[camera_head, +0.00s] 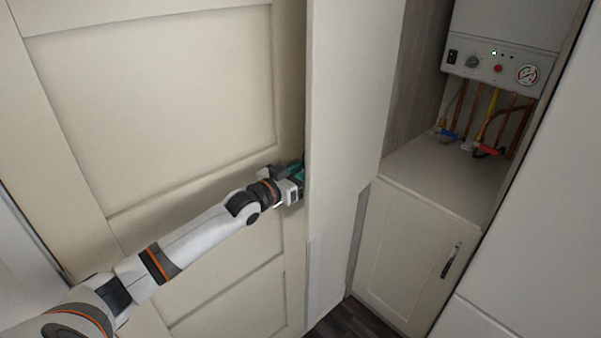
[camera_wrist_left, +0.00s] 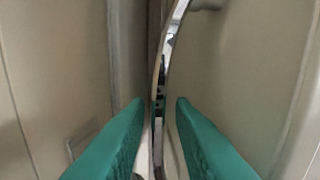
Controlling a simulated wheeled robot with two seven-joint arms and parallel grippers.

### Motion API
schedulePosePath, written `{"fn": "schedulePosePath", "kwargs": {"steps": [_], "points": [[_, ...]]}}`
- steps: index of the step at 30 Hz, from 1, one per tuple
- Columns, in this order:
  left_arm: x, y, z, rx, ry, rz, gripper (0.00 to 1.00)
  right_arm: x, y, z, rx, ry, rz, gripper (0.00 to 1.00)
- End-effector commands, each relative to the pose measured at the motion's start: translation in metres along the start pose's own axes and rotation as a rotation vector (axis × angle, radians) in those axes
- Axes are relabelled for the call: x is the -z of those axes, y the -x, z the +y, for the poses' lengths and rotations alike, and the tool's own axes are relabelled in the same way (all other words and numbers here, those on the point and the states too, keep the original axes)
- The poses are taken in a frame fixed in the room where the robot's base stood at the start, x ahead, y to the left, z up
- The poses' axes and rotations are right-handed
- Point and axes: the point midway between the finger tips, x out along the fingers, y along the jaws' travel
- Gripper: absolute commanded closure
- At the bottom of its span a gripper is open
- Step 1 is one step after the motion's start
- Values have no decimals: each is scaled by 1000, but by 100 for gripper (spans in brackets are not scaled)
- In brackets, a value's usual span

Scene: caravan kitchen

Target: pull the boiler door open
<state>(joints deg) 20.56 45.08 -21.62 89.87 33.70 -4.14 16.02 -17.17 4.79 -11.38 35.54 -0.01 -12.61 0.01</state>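The boiler door (camera_head: 350,120) appears to be the tall, plain pale panel standing open to the left of the boiler recess, its smooth face towards the recess. My left gripper (camera_head: 296,180) is at the left edge of this panel, which hides part of its fingertips. In the left wrist view the two teal fingers (camera_wrist_left: 159,104) are apart. A thin, curved, shiny strip (camera_wrist_left: 158,90) runs upright between them, with gaps visible on both sides. My right gripper is not in view.
A large cream panelled surface (camera_head: 160,90) lies close behind my left arm. The white boiler (camera_head: 505,65) hangs in the recess above coloured valves and copper pipes. Below is a shut cupboard (camera_head: 405,250) with a dark handle (camera_head: 451,260). Little floor (camera_head: 350,320) shows.

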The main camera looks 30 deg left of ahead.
Motion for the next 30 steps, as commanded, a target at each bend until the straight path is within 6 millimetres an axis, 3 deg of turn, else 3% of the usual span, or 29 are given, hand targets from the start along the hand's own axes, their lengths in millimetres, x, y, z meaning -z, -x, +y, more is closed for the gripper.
{"fn": "schedulePosePath", "kwargs": {"steps": [13,30], "points": [[7,10,0,-1,0,12,72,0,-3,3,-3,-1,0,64],[6,104,-1,1,-1,11,72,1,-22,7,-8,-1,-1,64]]}}
